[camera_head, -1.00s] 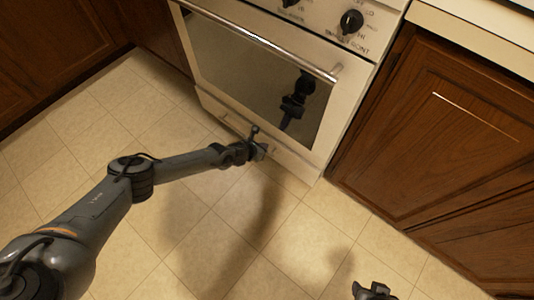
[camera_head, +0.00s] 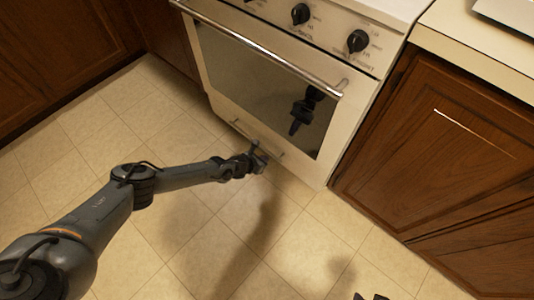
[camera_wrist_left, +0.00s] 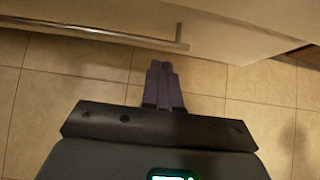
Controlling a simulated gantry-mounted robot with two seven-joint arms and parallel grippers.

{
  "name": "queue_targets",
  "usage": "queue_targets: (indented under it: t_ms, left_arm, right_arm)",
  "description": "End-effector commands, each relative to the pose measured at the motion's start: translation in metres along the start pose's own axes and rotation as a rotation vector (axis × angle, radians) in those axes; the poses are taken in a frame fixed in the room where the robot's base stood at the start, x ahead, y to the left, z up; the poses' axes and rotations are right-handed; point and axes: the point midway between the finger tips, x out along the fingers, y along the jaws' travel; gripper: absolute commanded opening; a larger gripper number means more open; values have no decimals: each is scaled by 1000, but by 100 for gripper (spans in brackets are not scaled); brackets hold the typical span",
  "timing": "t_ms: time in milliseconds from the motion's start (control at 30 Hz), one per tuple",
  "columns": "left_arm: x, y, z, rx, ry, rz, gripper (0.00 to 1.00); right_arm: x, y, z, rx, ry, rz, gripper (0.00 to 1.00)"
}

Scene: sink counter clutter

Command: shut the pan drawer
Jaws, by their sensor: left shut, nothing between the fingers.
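The pan drawer (camera_head: 294,166) is the low cream front under the oven door (camera_head: 262,88). It looks flush or nearly flush with the stove front; any small gap cannot be made out. Its thin bar handle (camera_head: 240,127) runs along the front and also shows in the left wrist view (camera_wrist_left: 95,31). My left gripper (camera_head: 261,158) is at the drawer front by the right part of the handle. In the left wrist view its fingers (camera_wrist_left: 163,70) are together and empty, just below the handle's end. My right gripper (camera_head: 369,297) barely shows at the bottom edge.
Wooden cabinets stand right (camera_head: 440,135) and left (camera_head: 65,55) of the stove. The oven door's long handle (camera_head: 260,45) sits above the drawer. The tiled floor (camera_head: 190,240) in front is clear.

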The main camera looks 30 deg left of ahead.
Motion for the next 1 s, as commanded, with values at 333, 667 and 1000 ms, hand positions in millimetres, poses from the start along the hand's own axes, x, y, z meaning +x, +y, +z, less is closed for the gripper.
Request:
queue_targets:
  t_ms: [333, 667, 1000]
  left_arm:
    - [-67, 1, 4, 1, 2, 0, 0]
    - [-97, 1, 2, 0, 1, 1, 0]
    - [-128, -40, -65, -36, 107, -46, 0]
  right_arm:
    - [-51, 1, -15, -1, -3, 0, 43]
    - [-68, 4, -22, -8, 0, 6, 43]
    - [-95, 5, -29, -7, -5, 5, 43]
